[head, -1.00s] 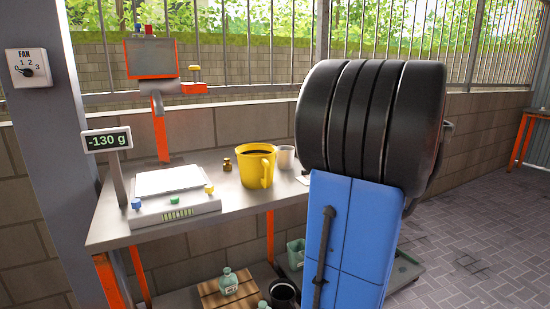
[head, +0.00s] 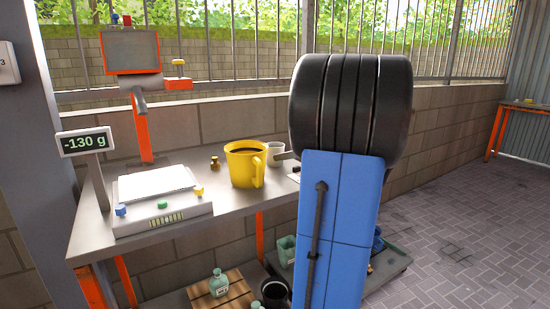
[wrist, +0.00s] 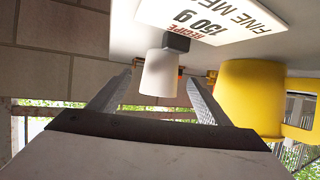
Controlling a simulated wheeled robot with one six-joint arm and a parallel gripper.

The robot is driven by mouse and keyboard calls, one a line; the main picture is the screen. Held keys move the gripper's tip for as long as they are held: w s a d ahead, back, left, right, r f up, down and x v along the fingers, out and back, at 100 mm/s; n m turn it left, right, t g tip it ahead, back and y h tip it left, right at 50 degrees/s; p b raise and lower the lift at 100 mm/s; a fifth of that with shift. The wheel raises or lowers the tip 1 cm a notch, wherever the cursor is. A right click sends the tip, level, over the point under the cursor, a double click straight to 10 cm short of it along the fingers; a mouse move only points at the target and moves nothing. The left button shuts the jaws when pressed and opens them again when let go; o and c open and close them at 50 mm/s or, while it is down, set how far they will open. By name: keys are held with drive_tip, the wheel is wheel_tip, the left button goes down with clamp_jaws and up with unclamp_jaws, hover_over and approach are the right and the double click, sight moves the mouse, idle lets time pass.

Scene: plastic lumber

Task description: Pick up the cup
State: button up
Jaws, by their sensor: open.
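The small white cup (head: 275,151) stands on the workbench behind and to the right of the yellow jug (head: 246,163). In the wrist view, which looks upside down, the cup (wrist: 159,74) shows between the two fingers of my gripper (wrist: 158,80). The fingers are apart, and I see no contact with the cup. The yellow jug (wrist: 250,92) is just right of the right finger in that view. In the head view my blue and black arm hides most of the gripper.
A scale (head: 162,213) reading -130 g sits on the bench's left. A small brass weight (head: 214,163) stands left of the jug. A recipe card (wrist: 205,22) lies near the cup. Bottles and pots stand below the bench. The paved floor (head: 450,215) at right is clear.

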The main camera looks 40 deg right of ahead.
drive_tip(key=shift+x, duration=3.6)
drive_tip(key=shift+a+r, duration=0.1)
drive_tip(key=c, duration=1.2)
